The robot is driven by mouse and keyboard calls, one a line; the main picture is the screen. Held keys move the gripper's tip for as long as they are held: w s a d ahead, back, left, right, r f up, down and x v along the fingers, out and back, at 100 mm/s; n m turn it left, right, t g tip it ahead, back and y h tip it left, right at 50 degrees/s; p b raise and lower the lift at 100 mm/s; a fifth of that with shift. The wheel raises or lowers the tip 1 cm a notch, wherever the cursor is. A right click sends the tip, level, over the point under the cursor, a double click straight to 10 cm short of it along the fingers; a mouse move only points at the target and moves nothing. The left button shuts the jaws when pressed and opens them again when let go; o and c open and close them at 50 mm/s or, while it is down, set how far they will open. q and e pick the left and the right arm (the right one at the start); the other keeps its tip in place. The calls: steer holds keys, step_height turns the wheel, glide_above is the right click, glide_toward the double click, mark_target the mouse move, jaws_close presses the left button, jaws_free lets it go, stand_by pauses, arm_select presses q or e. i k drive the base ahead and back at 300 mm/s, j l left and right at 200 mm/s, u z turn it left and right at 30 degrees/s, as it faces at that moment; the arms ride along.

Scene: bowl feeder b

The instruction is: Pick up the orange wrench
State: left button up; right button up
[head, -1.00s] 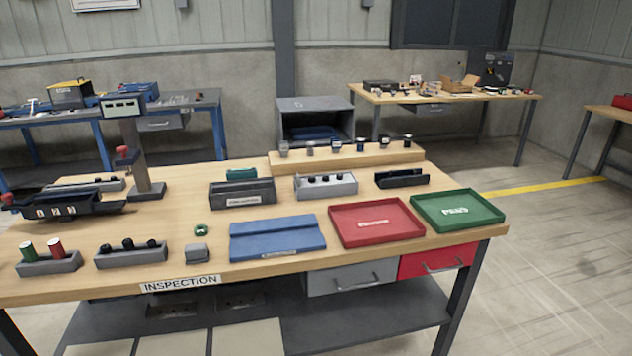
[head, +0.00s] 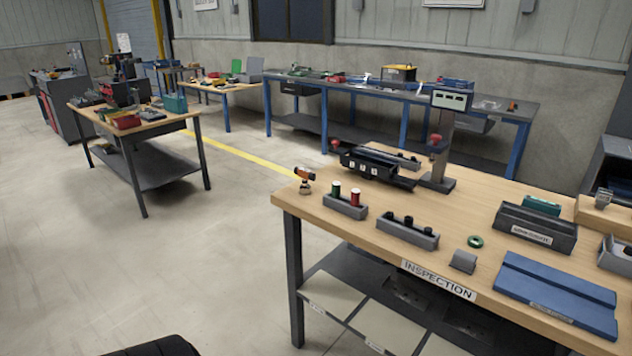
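I cannot make out an orange wrench for certain in the head view. A small orange and black object (head: 305,175) stands at the left corner of the inspection table (head: 380,235), on a small round foot. Its shape is too small to name. Another tiny orange item (head: 512,105) sits at the right end of the blue-legged bench (head: 350,84). Neither of my grippers shows in this view.
A cluttered table (head: 150,128) stands at left. The floor (head: 230,240) between is open.

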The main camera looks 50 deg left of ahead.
mark_target(307, 175)
steer(key=u, duration=1.7)
